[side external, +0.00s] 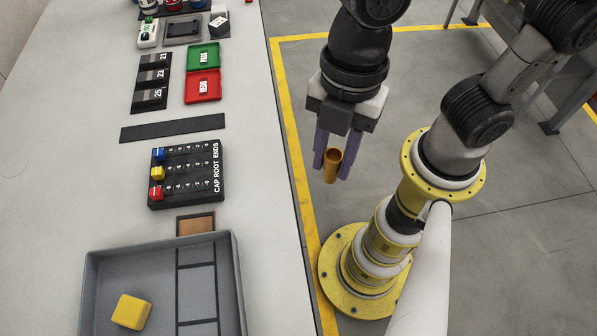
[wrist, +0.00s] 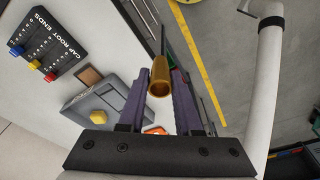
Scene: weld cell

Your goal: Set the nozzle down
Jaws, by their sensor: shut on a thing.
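The nozzle (side external: 333,164) is a small gold-brown hollow cylinder. My gripper (side external: 333,163) has purple fingers and is shut on it. In the side external view it hangs in the air beyond the table's right edge, over the floor side near my base. In the wrist view the nozzle (wrist: 160,77) sits between the two purple fingers (wrist: 160,92), its open end toward the camera.
The table (side external: 262,190) holds a grey tray (side external: 240,285) with a yellow block (side external: 131,311), a small brown pad (side external: 196,224), a black CAP ROOT ENDS board (side external: 187,202) with coloured pegs, a dark strip (side external: 173,130), and green (side external: 203,57) and red (side external: 203,87) trays.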

